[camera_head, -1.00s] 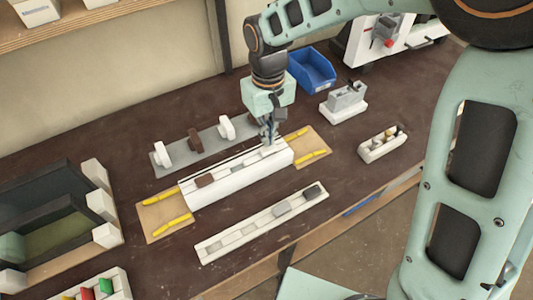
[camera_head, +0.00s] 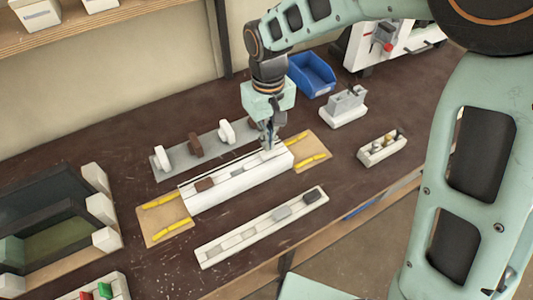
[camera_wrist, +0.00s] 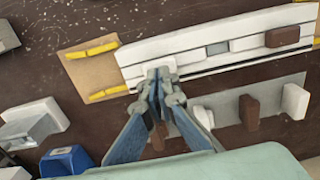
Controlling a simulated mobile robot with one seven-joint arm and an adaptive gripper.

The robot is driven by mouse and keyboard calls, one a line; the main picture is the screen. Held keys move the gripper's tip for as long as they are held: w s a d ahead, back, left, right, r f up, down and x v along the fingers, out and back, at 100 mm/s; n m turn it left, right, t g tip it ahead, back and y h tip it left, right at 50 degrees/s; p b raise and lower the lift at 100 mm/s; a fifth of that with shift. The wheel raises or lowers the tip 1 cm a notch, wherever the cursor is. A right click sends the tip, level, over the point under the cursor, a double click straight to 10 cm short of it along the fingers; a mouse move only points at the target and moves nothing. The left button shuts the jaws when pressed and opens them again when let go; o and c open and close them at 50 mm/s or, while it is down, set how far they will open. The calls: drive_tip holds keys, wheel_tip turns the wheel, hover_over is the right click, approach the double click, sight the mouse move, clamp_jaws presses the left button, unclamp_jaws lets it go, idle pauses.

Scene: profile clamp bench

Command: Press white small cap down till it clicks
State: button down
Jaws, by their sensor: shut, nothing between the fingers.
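My gripper (camera_head: 268,148) points down over the right part of the long white profile (camera_head: 235,186), with its fingers shut and nothing between them. In the wrist view the fingertips (camera_wrist: 159,75) are at the profile (camera_wrist: 190,42), near its left end there. A pale piece (camera_wrist: 160,63) shows right at the fingertips and may be the white small cap. The fingers hide much of it, so I cannot tell how deep it sits or whether they touch it. A brown cap (camera_head: 204,184) and a grey cap (camera_wrist: 217,48) sit farther along the profile.
Behind the profile, a grey strip (camera_head: 179,169) carries white and brown upright pieces. Yellow bars lie on tan boards (camera_head: 313,158) at both profile ends. A white rail (camera_head: 234,244) with grey and dark caps lies in front. A blue bin (camera_head: 312,75) stands behind right.

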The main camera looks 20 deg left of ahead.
drive_tip(key=shift+f, duration=0.1)
idle(0.3)
drive_tip(key=shift+f+b, duration=0.45)
drive_tip(key=shift+f, duration=0.1)
drive_tip(key=shift+f+b, duration=0.5)
drive_tip(key=shift+f, duration=0.15)
idle(0.6)
drive_tip(key=shift+r+p, duration=2.6)
drive_tip(key=shift+r, duration=1)
drive_tip(key=shift+f, duration=0.1)
